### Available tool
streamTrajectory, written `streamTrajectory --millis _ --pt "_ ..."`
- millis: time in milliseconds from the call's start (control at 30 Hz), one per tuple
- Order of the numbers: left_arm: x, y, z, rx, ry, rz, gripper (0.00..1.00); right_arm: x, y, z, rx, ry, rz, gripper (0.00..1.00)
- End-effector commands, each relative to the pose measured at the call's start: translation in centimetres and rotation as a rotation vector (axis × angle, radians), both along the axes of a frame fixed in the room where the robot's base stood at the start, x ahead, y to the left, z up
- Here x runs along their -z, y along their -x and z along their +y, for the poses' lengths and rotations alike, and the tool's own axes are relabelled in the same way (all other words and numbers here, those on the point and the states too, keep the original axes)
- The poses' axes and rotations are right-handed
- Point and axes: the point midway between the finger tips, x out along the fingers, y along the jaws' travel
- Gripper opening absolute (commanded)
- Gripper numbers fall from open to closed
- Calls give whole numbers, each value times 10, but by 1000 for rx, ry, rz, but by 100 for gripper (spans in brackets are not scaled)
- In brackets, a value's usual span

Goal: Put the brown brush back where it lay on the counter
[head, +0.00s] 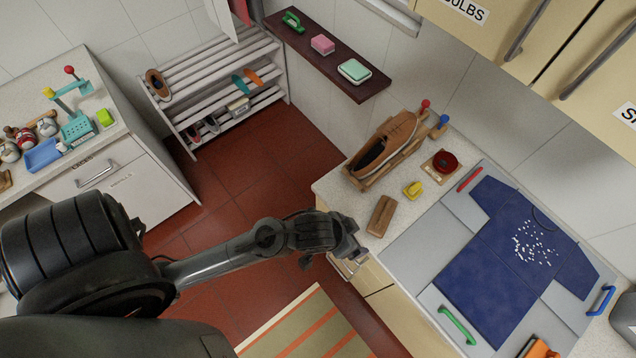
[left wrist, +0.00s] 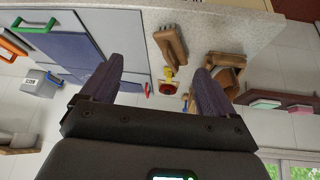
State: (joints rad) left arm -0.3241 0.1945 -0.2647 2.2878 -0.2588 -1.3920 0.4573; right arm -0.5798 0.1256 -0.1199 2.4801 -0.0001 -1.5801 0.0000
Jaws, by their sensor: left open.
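The brown brush (head: 381,215) lies on the light speckled counter (head: 336,187), near its front left edge. It is in front of the brown shoe (head: 385,145) and left of a small yellow item (head: 413,189). My left gripper (head: 352,256) is just off the counter's edge, below and left of the brush in the head view, apart from it. In the left wrist view the two fingers (left wrist: 155,82) are spread with nothing between them, and the brush (left wrist: 170,45) shows beyond them. My right gripper is not in view.
A wooden stand holds the shoe. A red round tin (head: 445,162) sits behind the yellow item. A grey folding board with blue cloth (head: 480,270) and white bits takes up the right of the counter. A dark wall shelf (head: 330,58) is above. Bare counter lies around the brush.

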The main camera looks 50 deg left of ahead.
Motion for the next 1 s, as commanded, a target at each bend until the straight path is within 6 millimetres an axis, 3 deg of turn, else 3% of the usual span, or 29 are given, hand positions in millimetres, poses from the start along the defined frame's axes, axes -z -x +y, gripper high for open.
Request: streamTrajectory --millis 33,100,300,767,1000 --pt "1 21 16 -11 -25 42 88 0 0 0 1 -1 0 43" --pt "0 43 36 -11 -59 90 88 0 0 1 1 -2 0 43" --pt "-2 82 67 -1 -107 181 88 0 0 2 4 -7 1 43" --pt "-6 90 73 6 -115 199 88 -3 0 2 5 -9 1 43" --pt "-42 90 72 6 -114 198 88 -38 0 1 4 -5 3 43"
